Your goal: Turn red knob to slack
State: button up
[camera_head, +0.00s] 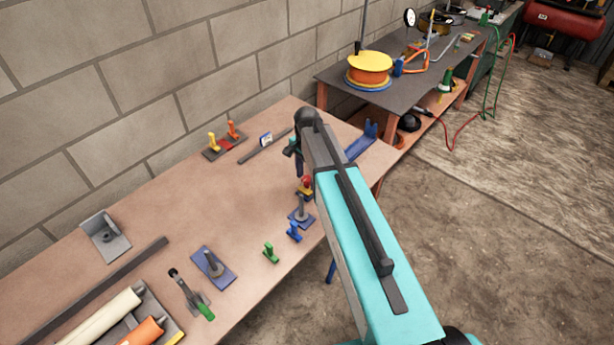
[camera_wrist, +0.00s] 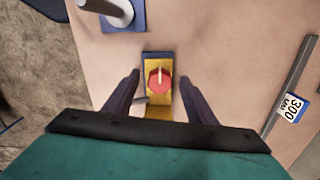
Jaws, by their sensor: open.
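The red knob (camera_wrist: 159,81) is a small round knob with a pale pointer bar, on a yellow plate with a dark blue base (camera_wrist: 157,58). In the head view the red knob (camera_head: 306,182) sits near the bench's front edge, beside my arm. My gripper (camera_wrist: 159,80) is open in the wrist view. One finger is on each side of the knob, with a gap to both. The pointer bar runs roughly up and down in the wrist view. In the head view my gripper (camera_head: 297,160) is mostly hidden by my arm.
A blue plate with a grey post (camera_head: 301,215) stands close to the knob; its post (camera_wrist: 117,12) is also in the wrist view. Blue (camera_head: 293,232) and green (camera_head: 271,253) pieces stand nearby.

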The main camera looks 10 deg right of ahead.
jog(key=c, duration=1)
jog(key=shift+c, duration=0.2)
jog(key=shift+n, duration=0.4)
jog(key=n+b, duration=0.1)
jog(key=n, duration=0.3)
jog(key=shift+b, duration=0.4)
jog(key=n+b, duration=0.1)
jog(key=n, duration=0.3)
jog(key=shift+n, duration=0.3)
jog(key=n, duration=0.4)
jog(key=shift+b, duration=0.35)
jog(key=shift+n, duration=2.3)
